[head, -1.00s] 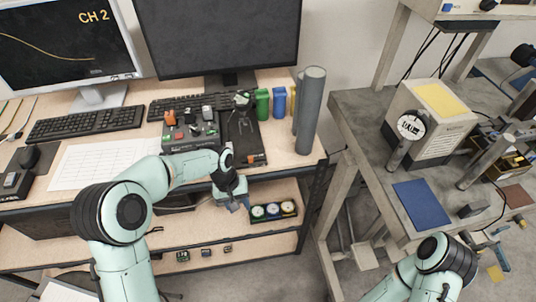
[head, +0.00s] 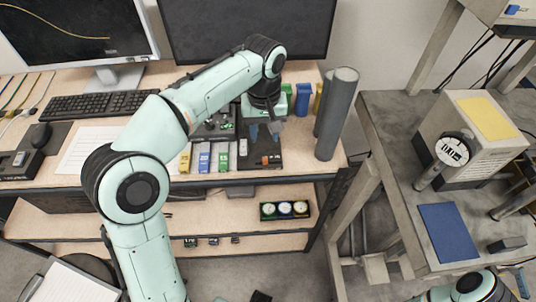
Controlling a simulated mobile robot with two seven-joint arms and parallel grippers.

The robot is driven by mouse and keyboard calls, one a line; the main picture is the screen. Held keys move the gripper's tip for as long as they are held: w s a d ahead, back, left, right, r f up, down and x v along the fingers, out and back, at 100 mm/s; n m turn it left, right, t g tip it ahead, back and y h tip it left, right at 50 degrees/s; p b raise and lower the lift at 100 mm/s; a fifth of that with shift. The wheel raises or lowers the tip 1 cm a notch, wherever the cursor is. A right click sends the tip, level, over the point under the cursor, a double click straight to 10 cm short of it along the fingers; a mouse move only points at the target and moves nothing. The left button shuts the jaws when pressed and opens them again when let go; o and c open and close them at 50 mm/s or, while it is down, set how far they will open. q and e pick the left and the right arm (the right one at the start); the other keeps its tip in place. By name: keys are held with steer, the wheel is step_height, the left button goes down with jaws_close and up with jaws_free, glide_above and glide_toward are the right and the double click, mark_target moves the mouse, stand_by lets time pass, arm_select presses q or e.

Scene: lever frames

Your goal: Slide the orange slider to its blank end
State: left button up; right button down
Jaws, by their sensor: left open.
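A dark panel (head: 256,163) lies near the desk's front edge. A small orange piece (head: 265,160), which looks like the orange slider, sits on its near part. A pale piece (head: 243,148) stands to its left. My left gripper (head: 265,133) is over the panel, just beyond the orange piece, fingers pointing down, open and empty. I cannot tell whether it touches anything. The end markings are too small to read. My right gripper is out of the picture.
Yellow, blue and green labelled pieces (head: 204,158) stand left of the panel. A tray of round gauges (head: 285,210) is on the shelf below. Monitors stand behind.

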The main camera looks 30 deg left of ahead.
mark_target(264, 158)
arm_select(q)
step_height(264, 158, down, 10)
steer(key=shift+w+f+b, duration=0.1)
steer(key=shift+f+b, duration=0.05)
steer(key=shift+b, duration=0.7)
jaws_close()
steer(key=shift+a, duration=0.1)
